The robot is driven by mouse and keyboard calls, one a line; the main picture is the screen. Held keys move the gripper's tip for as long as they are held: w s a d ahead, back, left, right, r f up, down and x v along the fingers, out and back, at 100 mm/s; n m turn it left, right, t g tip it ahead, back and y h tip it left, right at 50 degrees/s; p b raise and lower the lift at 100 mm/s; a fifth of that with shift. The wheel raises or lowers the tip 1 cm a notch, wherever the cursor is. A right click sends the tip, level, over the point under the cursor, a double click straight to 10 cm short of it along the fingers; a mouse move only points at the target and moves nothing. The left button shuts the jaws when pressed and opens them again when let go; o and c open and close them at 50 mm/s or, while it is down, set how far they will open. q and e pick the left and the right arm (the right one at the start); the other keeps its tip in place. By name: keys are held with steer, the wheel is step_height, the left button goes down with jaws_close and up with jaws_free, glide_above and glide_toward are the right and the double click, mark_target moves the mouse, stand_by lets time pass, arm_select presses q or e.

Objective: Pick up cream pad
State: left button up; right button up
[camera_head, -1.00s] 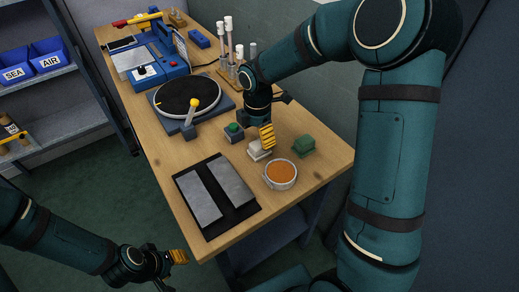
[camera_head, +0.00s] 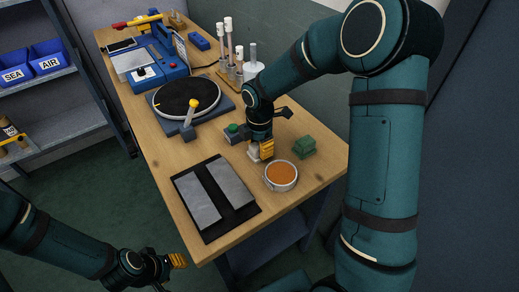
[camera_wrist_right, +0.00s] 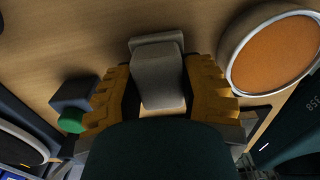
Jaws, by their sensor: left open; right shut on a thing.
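The cream pad (camera_wrist_right: 158,78) is a pale block with a wider base plate, on the wooden table. In the head view it is mostly hidden behind my right gripper, with a pale edge (camera_head: 252,155) showing. My right gripper (camera_head: 265,153) has come down over it. In the right wrist view the yellow fingers of my right gripper (camera_wrist_right: 160,90) stand on both sides of the pad, closed on it. Whether the pad is lifted off the table I cannot tell. My left gripper (camera_head: 178,260) is open and empty, low beside the table's front left edge.
A round dish with orange filling (camera_head: 281,176) stands close beside the pad. A green pad (camera_head: 304,147) sits to its right. A box with a green button (camera_head: 234,132) is at its left. A black mat with grey plates (camera_head: 250,212) lies in front.

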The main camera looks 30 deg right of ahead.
step_height(320, 180, up, 10)
steer(key=shift+p, duration=1.25)
steer(key=o, duration=0.6)
steer(key=shift+c, duration=0.2)
steer(key=c, duration=0.4)
